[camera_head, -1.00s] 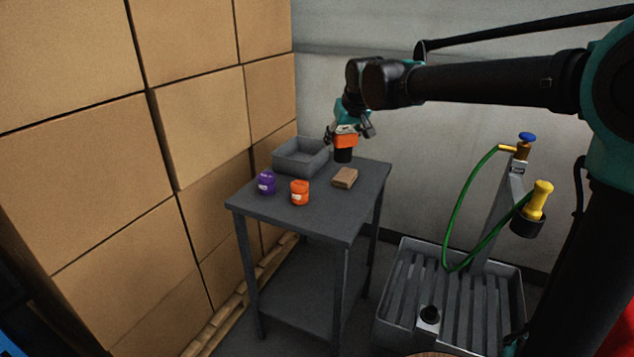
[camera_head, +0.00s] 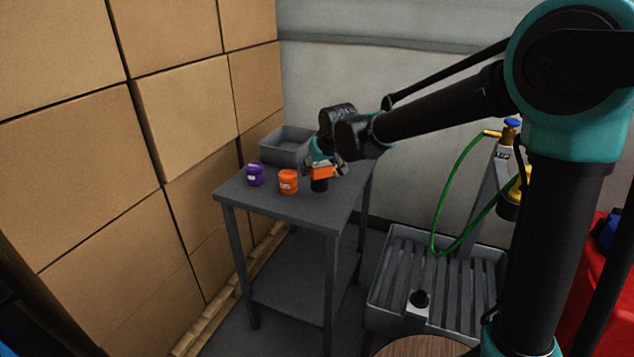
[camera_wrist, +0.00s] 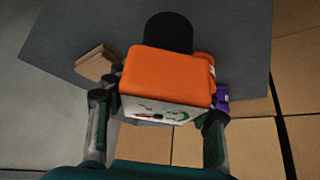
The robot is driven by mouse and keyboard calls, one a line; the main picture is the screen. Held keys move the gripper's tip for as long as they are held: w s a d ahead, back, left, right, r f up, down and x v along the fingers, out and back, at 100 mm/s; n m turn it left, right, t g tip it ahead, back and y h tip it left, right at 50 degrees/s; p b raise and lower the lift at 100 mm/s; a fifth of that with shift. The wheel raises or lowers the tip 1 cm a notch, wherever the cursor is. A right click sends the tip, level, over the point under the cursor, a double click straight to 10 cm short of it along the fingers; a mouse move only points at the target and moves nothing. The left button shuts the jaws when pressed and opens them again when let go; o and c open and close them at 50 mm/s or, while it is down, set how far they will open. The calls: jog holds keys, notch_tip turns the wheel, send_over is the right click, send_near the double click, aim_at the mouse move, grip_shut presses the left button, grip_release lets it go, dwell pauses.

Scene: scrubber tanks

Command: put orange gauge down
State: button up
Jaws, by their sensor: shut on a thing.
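The orange gauge (camera_head: 322,172) is a blocky orange body with a black round end pointing down. My gripper (camera_head: 324,167) is shut on its orange body over the right part of the grey table (camera_head: 318,214). I cannot tell whether the black end touches the tabletop or hovers just above. In the wrist view the gauge (camera_wrist: 168,75) sits between my fingers (camera_wrist: 163,98), with its white dial face towards the camera and the black end away from it.
An orange jar (camera_head: 288,182) stands close left of the gauge, and a purple jar (camera_head: 255,174) farther left. A grey bin (camera_head: 284,150) stands at the back. A brown block (camera_wrist: 97,63) lies near the gauge. The table's front is clear. Stacked boxes (camera_head: 180,120) rise at left.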

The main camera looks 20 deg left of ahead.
aim_at(324, 167)
jog(key=shift+f, duration=2.2)
jog(key=o, duration=1.3)
jog(key=shift+f, duration=0.1)
jog(key=v, duration=1.2)
jog(key=s+d+f+m+h, duration=0.15)
jog(key=d+f, duration=0.25)
jog(key=d, duration=0.7)
jog(key=s+d+f+m+h, duration=0.15)
jog(key=d+f, duration=0.25)
jog(key=d, duration=0.7)
jog(key=s+d+f+m, duration=0.2)
jog(key=d+f+m, duration=0.1)
jog(key=d, duration=0.7)
jog(key=s+d+f, duration=0.2)
jog(key=s+d, duration=0.1)
jog(key=s+d+f+m+h, duration=0.1)
jog(key=s+d+f, duration=0.1)
jog(key=s+d, duration=0.1)
jog(key=s+d+f+m, duration=0.1)
jog(key=s+d+f, duration=0.1)
jog(key=s+d, duration=0.1)
jog(key=shift+s+d+f+g, duration=0.35)
jog(key=shift+g, duration=0.05)
